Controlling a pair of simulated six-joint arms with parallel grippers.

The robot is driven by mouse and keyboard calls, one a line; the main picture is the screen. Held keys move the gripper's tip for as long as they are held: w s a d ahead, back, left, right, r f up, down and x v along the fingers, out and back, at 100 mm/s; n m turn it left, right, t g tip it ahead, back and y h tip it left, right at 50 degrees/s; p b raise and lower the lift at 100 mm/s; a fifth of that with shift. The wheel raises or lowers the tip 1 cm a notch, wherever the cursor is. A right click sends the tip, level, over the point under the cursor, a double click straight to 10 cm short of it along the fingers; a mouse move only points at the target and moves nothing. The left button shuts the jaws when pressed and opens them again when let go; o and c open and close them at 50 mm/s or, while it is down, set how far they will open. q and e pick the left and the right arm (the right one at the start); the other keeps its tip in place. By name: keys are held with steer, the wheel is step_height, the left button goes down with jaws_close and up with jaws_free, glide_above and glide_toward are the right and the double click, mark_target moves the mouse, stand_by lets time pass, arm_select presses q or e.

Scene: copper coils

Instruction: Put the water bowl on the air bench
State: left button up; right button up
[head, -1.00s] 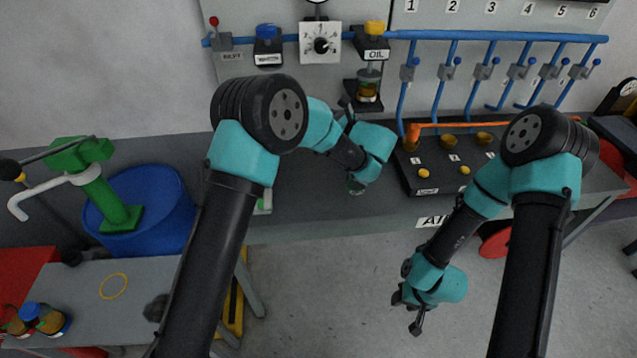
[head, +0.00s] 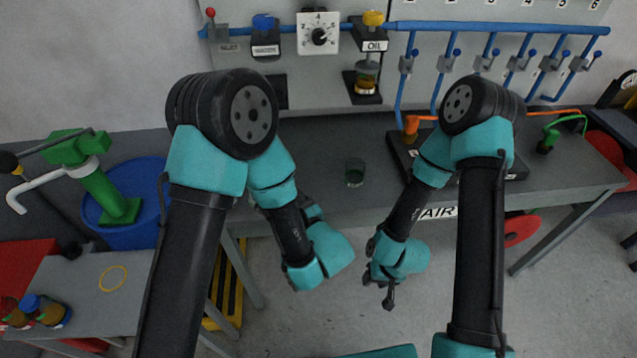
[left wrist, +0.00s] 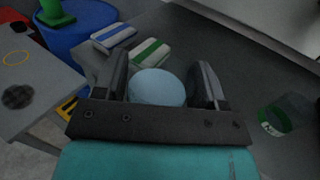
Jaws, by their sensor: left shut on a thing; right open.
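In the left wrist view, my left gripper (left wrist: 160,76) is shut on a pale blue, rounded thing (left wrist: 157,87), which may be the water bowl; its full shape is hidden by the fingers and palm. In the head view that gripper's fingers and load are hidden behind its teal wrist, in front of the bench. The air bench (head: 320,140) is the long dark grey bench with an AIR label on its front edge. My right gripper (head: 380,287) is open and empty, low in front of the bench.
In the left wrist view, a blue-striped sponge (left wrist: 113,37) and a green-striped sponge (left wrist: 149,52) lie together. A blue barrel (head: 135,238) stands left. A black fixture (head: 515,168) sits behind my right arm.

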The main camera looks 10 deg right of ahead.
stand_by(0.3)
arm_select(q)
steer(key=w+f, duration=0.1)
steer(key=w, duration=1.4)
steer(key=shift+f, duration=0.2)
steer(key=shift+w, duration=0.1)
steer(key=shift+w+f, duration=0.2)
steer(key=shift+f, duration=0.7)
steer(key=shift+w+f, duration=0.2)
steer(key=shift+f, duration=0.7)
steer(key=shift+f, duration=0.1)
steer(key=o, duration=1)
steer(key=shift+o, duration=0.2)
